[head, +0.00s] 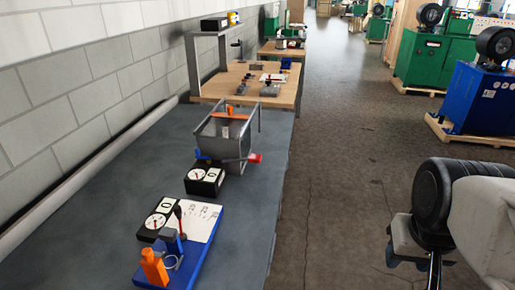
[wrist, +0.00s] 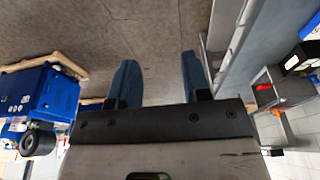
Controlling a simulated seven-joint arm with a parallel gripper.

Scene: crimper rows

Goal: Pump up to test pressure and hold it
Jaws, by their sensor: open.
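A grey open-topped metal tank (head: 214,140) stands on the bench, with a lever ending in a red grip (head: 254,158) on its right side. A black gauge box (head: 206,180) with a white dial and a 0 sits in front. Nearer, a blue base (head: 200,252) carries an orange upright part (head: 154,267), a dark lever and a white printed sheet (head: 203,218). A second black gauge box (head: 160,219) with a dial stands beside it. My gripper (wrist: 160,80) is open and empty over the floor, right of the bench; in the head view its fingers are mostly cut off or hidden.
The grey bench (head: 75,240) runs along a block wall (head: 60,95). Wooden-topped tables (head: 228,85) stand beyond it. Green machines (head: 430,62) and a blue machine (head: 480,100) on pallets stand at the right. The floor (head: 335,150) between is clear.

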